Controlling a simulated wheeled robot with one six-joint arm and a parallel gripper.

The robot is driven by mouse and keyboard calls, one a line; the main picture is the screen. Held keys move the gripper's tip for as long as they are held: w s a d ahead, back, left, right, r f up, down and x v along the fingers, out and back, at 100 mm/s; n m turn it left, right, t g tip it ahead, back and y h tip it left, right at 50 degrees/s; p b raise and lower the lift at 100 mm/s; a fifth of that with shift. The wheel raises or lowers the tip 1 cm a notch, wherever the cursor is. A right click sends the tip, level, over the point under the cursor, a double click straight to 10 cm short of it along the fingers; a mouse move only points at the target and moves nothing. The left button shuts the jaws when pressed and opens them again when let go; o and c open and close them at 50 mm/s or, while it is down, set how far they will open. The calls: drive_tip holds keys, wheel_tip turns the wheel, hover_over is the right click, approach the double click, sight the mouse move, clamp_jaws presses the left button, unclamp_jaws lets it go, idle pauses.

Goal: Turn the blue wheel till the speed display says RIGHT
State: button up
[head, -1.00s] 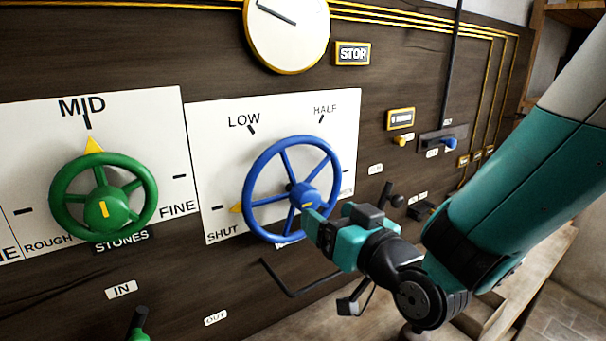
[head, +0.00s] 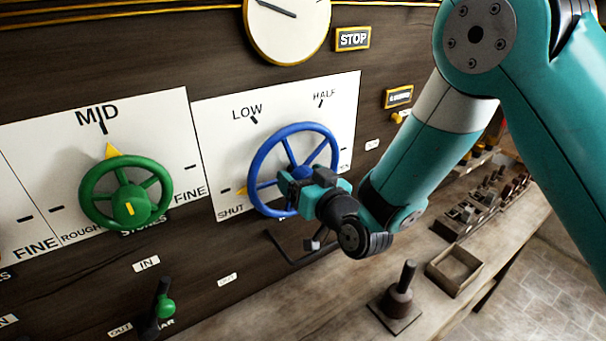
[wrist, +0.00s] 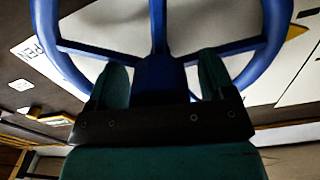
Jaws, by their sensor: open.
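The blue wheel (head: 293,127) is on a white panel marked SHUT, LOW and HALF. Its yellow pointer (head: 241,190) is at the left by SHUT. My gripper (head: 290,188) is in front of the wheel's lower middle and hides part of it. In the wrist view my gripper (wrist: 162,82) is open, with one finger on each side of the blue hub and spoke (wrist: 158,75). I cannot tell whether the fingers touch it. A yellow-framed display reading STOP (head: 352,38) is beside a round dial (head: 287,30).
A green wheel (head: 125,198) marked STONES is to the left, its pointer near MID. A green-knobbed lever (head: 163,306) is lower left. A bench (head: 300,305) below holds a small open box (head: 454,270) and a dark-handled weight (head: 397,300). Another small yellow-framed display (head: 398,97) is at right.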

drive_tip(key=c, duration=0.9)
drive_tip(key=shift+m, duration=0.3)
drive_tip(key=m, duration=0.5)
drive_tip(key=shift+m, duration=0.3)
drive_tip(key=m, duration=0.5)
drive_tip(key=shift+p, duration=0.35)
drive_tip(key=shift+m, duration=0.4)
drive_tip(key=o, duration=0.9)
